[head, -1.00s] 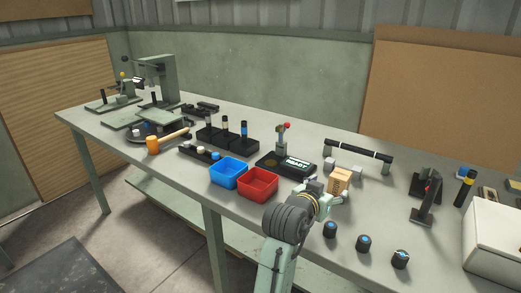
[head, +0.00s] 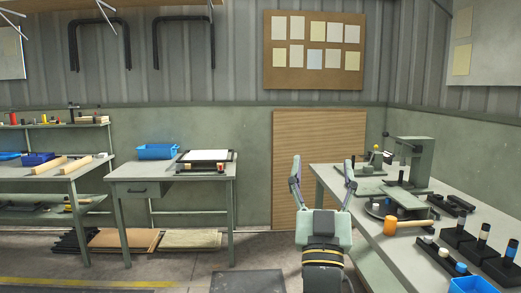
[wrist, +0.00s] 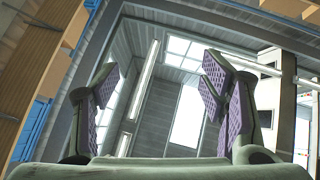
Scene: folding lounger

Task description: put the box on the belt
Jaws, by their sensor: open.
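My gripper (head: 322,165) is raised in front of me in the head view, fingers pointing up and spread wide. In the wrist view my gripper (wrist: 158,82) also shows open, with nothing between its purple pads. I cannot pick out the box in either current view. I cannot surely tell the belt either; a low black-framed unit with a white top (head: 207,156) stands on the desk at the left, and I cannot tell whether it is the belt.
A blue bin (head: 157,151) stands on the same desk (head: 142,189). A green workbench (head: 394,243) at the right carries a press (head: 411,160), a mallet (head: 404,225) and black holders. Shelving with wooden bars stands far left. Floor shows between desk and bench.

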